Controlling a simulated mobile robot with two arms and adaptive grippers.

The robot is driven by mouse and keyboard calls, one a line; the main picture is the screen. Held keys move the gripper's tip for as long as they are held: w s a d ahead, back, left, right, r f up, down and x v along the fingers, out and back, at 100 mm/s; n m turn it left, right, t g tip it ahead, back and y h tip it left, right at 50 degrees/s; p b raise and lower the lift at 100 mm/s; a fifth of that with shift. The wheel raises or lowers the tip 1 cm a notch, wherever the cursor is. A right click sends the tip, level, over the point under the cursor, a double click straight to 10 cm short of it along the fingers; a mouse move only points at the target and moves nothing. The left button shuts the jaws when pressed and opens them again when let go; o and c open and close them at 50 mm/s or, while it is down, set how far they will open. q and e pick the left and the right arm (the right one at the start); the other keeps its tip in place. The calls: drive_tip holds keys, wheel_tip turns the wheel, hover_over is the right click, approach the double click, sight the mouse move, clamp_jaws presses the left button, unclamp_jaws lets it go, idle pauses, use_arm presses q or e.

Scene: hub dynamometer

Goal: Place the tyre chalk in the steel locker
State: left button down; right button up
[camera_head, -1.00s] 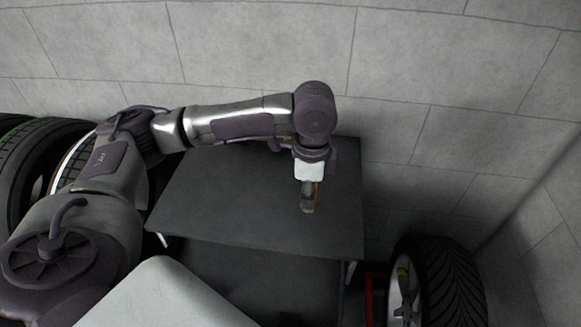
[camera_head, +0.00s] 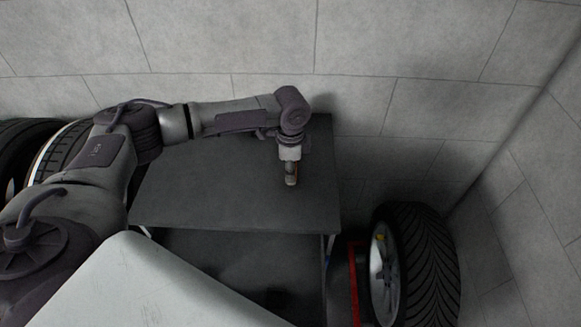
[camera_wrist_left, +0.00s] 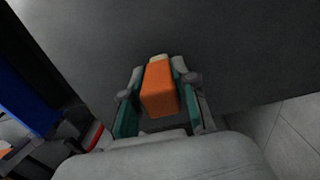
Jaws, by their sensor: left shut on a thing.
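The tyre chalk appears to be the orange block (camera_wrist_left: 160,90) between the fingers of my left gripper (camera_wrist_left: 158,86) in the left wrist view. The gripper is shut on it. In the head view my left gripper (camera_head: 291,178) points down over the dark table, and only a small orange edge of the block shows beside the fingers. I cannot tell how far the block is above the tabletop. No steel locker can be made out in these views. My right gripper is not in view.
The dark table (camera_head: 215,205) stands against the grey block wall (camera_head: 230,40), its top otherwise bare. A wheel with a tyre (camera_head: 430,265) stands right of it by a red frame (camera_head: 352,285). More tyres (camera_head: 65,150) are at the left. A blue panel (camera_wrist_left: 28,85) shows in the wrist view.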

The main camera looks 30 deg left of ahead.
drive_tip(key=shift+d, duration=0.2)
use_arm(q)
drive_tip(key=c, duration=0.9)
unclamp_jaws()
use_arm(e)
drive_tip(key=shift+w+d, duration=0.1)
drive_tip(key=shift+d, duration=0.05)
use_arm(q)
wheel_tip(320, 180, up, 11)
drive_tip(key=b, duration=0.2)
drive_tip(key=shift+d+f+b, duration=0.1)
drive_tip(key=shift+b, duration=0.2)
drive_tip(key=shift+r, duration=0.7)
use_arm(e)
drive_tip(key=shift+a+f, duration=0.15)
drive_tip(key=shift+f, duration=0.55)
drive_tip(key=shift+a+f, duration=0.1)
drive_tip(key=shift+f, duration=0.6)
